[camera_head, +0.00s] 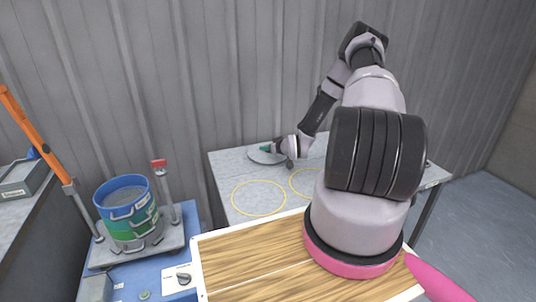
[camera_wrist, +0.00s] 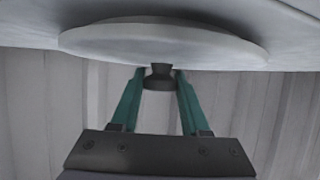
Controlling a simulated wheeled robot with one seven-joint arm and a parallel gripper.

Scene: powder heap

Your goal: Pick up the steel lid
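The steel lid (camera_head: 266,155) is a flat grey disc lying on the grey table at the back, near the wall. In the wrist view the lid (camera_wrist: 215,48) fills the upper part, with a dark knob (camera_wrist: 159,77) sticking out from its middle. My gripper (camera_head: 268,149) is at the lid. In the wrist view its two teal fingers (camera_wrist: 160,75) stand apart, one on each side of the knob. I cannot tell whether they press on it or leave a thin gap. The gripper partly covers the lid in the head view.
The grey table (camera_head: 225,185) has two yellow circles (camera_head: 259,197) marked in front of the lid. A blue and green bucket (camera_head: 128,207) stands on a scale at the left. A wooden board (camera_head: 245,262) is in the foreground. The corrugated wall (camera_head: 235,75) is close behind the table.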

